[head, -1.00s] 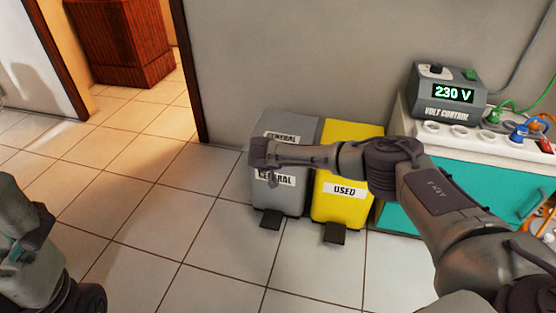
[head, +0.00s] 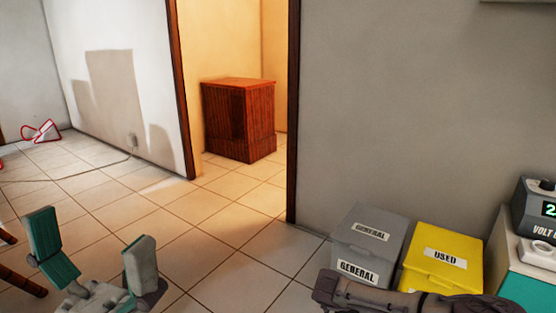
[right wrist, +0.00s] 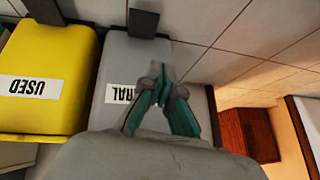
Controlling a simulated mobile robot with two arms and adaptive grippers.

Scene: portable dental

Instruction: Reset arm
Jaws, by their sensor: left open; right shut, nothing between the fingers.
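My left gripper (head: 92,228) shows at the lower left of the head view. Its two fingers with teal pads stand wide apart and hold nothing. My right arm comes in from the lower right of the head view, in front of the bins. In the right wrist view my right gripper (right wrist: 160,78) has its fingers together with nothing between them. It shows in front of the grey bin marked GENERAL (right wrist: 185,60).
In the head view the grey bin (head: 372,226) and yellow USED bin (head: 448,242) stand by the wall. The volt control box (head: 540,205) is at the right edge. A doorway shows a wooden cabinet (head: 240,120). The tiled floor (head: 215,225) before it is clear.

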